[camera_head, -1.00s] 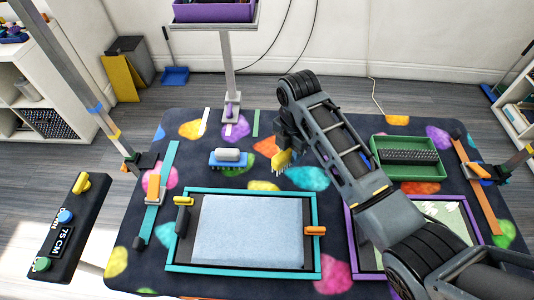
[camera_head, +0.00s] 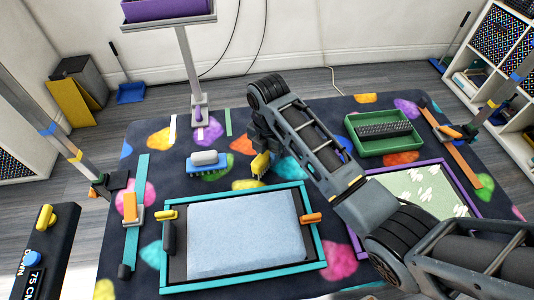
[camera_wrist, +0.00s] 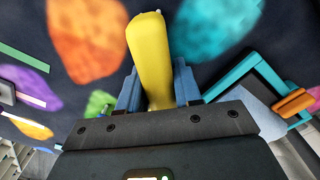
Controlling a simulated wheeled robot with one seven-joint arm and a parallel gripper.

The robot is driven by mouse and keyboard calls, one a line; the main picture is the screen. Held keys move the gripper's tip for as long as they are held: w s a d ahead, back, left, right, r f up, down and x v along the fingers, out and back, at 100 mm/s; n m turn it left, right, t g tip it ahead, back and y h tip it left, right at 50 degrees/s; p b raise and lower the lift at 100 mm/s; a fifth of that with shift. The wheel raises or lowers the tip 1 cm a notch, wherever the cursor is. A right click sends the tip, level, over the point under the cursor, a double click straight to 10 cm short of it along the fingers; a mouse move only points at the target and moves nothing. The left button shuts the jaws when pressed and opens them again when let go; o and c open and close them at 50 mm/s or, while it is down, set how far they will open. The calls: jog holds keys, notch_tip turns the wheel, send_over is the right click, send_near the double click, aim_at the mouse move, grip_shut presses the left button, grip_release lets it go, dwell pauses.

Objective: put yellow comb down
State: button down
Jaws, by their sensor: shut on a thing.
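The yellow comb (camera_head: 261,165) is held by my gripper (camera_head: 258,149), its teeth pointing down, over the dark mat with coloured spots (camera_head: 225,222). In the wrist view the yellow comb (camera_wrist: 151,52) stands out from between the blue fingers of my gripper (camera_wrist: 158,88), which is shut on it. The comb is behind the teal-framed tray with a light blue pad (camera_head: 245,235). Whether its teeth touch the mat I cannot tell.
A blue brush with a grey top (camera_head: 207,163) lies left of the comb. A green tray with a dark brush (camera_head: 384,132) is at the right. A purple-framed panel (camera_head: 425,200) lies right of the teal tray. A post (camera_head: 199,110) stands behind.

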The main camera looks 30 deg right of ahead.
jog(key=c, duration=0.8)
grip_release()
notch_tip(320, 180, up, 11)
jog(key=shift+f+p, duration=0.1)
jog(key=shift+p, duration=0.7)
jog(key=shift+r+p, duration=0.7)
